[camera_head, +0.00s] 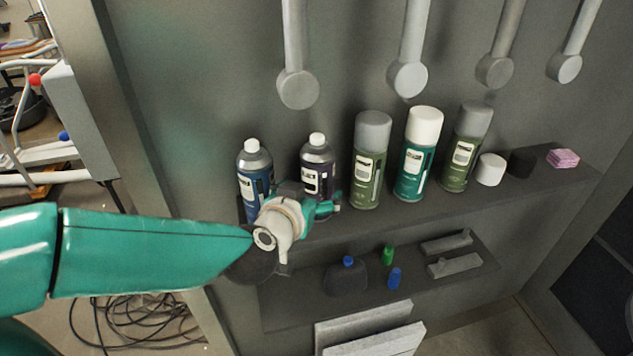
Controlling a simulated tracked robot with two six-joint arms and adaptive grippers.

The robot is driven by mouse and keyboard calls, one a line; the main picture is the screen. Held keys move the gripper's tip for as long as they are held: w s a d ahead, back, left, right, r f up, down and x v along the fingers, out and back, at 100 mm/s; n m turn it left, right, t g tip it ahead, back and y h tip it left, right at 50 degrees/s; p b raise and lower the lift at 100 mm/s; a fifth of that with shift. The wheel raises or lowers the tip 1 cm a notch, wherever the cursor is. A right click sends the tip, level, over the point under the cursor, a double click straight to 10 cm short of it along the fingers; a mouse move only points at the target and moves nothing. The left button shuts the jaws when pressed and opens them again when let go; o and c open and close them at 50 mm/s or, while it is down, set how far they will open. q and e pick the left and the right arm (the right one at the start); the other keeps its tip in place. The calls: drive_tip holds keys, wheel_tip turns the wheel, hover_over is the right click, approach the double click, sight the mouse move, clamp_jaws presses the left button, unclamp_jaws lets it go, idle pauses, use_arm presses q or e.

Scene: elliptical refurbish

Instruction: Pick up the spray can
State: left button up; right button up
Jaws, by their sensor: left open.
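Several spray cans stand upright in a row on the dark shelf. From left to right they are a blue can (254,175) with a white cap, a dark purple can (317,165) with a white cap, an olive can (369,165) with a grey cap, a teal can (417,155) with a white cap, and another olive can (466,150) with a grey cap. My left gripper (332,203) is open, low in front of the blue and purple cans, and hides their bases. I cannot tell whether it touches a can. My right gripper is not in view.
A white cap (490,169), a dark block and pink pads (563,158) sit on the shelf (430,212) to the right. The lower shelf holds a dark bottle (346,278), small bottles and grey bars (454,265). Grey hanging rods (297,85) end above the cans. Cables lie on the floor.

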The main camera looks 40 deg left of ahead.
use_arm(q)
drive_tip(key=shift+b+x, duration=0.55)
drive_tip(key=shift+x, duration=3)
drive_tip(key=shift+r, duration=0.1)
drive_tip(key=c, duration=1.3)
